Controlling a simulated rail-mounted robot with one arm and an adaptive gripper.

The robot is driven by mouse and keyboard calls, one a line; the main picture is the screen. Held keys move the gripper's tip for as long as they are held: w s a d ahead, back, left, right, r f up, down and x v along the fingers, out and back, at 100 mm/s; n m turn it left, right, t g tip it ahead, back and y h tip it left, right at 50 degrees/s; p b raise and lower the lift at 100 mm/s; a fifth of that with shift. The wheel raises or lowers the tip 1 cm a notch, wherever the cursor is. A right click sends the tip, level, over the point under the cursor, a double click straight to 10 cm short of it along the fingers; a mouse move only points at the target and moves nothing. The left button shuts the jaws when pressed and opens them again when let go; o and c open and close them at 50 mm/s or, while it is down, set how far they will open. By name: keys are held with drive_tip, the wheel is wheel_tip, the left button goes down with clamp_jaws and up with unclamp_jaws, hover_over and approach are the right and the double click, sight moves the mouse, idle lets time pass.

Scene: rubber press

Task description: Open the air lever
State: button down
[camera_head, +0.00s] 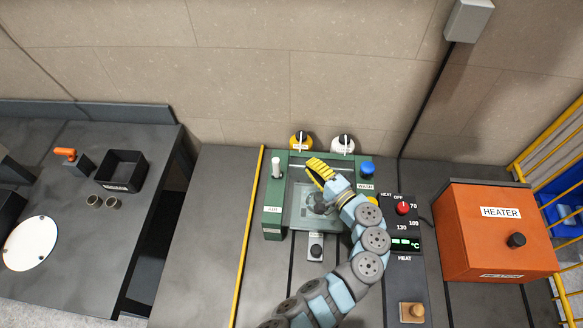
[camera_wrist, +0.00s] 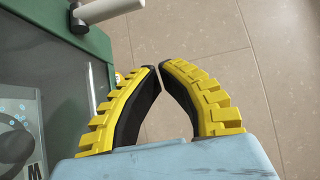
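The air lever (camera_head: 276,167) has a white handle and stands at the upper left corner of the green press (camera_head: 274,222), above a label reading AIR. In the wrist view, its white handle (camera_wrist: 108,9) lies across the top left on a metal rod. My gripper (camera_head: 311,164) has yellow ribbed fingers and is over the upper part of the press, to the right of the lever and apart from it. In the wrist view, my gripper's fingertips (camera_wrist: 158,67) nearly meet, with only a narrow gap and nothing held between them.
A yellow knob (camera_head: 300,141), a white knob (camera_head: 343,143) and a blue button (camera_head: 367,168) sit along the press's back and right side. A heater panel (camera_head: 404,243) and an orange heater box (camera_head: 495,235) stand right.

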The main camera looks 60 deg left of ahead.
sight(277, 168)
drive_tip(key=shift+w+d+f+b, duration=0.2)
drive_tip(key=shift+f+b, duration=0.3)
drive_tip(key=shift+f, duration=0.2)
drive_tip(key=shift+w+d+f+b, duration=0.15)
drive_tip(key=shift+f+b, duration=0.3)
drive_tip(key=shift+f, duration=0.25)
drive_tip(key=shift+a, duration=0.15)
drive_tip(key=a, duration=0.3)
drive_tip(key=s+a, duration=0.1)
drive_tip(key=a, duration=0.6)
drive_tip(key=shift+s, duration=0.35)
drive_tip(key=shift+s+d+p, duration=0.35)
drive_tip(key=shift+s+d, duration=0.2)
drive_tip(key=shift+s, duration=0.3)
drive_tip(key=shift+s+d+p, duration=0.35)
drive_tip(key=shift+s+d, duration=0.15)
drive_tip(key=shift+s, duration=0.35)
drive_tip(key=shift+s+b, duration=0.1)
drive_tip(key=shift+b, duration=0.45)
